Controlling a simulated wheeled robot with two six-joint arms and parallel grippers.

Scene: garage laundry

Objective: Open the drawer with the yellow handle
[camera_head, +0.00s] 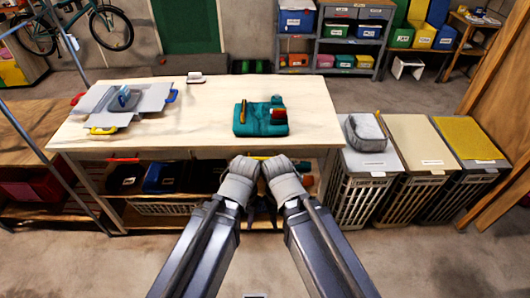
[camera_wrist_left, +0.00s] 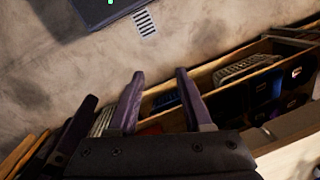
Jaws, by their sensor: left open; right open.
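A short yellow strip (camera_head: 262,157) shows at the worktable's front edge, just behind my grippers. It may be a drawer handle, and my wrists hide most of what is around it. A grey flat-panelled thing (camera_head: 150,98) on the table's left has a yellow handle (camera_head: 103,130), with red and blue handles on its other sides. My left gripper (camera_wrist_left: 158,90) is open and empty in the left wrist view. My right gripper (camera_head: 272,193) is beside it at the table's front, its fingers mostly hidden in the head view.
The wooden worktable (camera_head: 215,110) carries a teal case (camera_head: 260,120) and a small white-topped item (camera_head: 196,77). Dark bins sit below, one with a red handle (camera_head: 122,159). Lidded hampers (camera_head: 425,140) stand at right. The floor (camera_head: 440,265) in front is clear.

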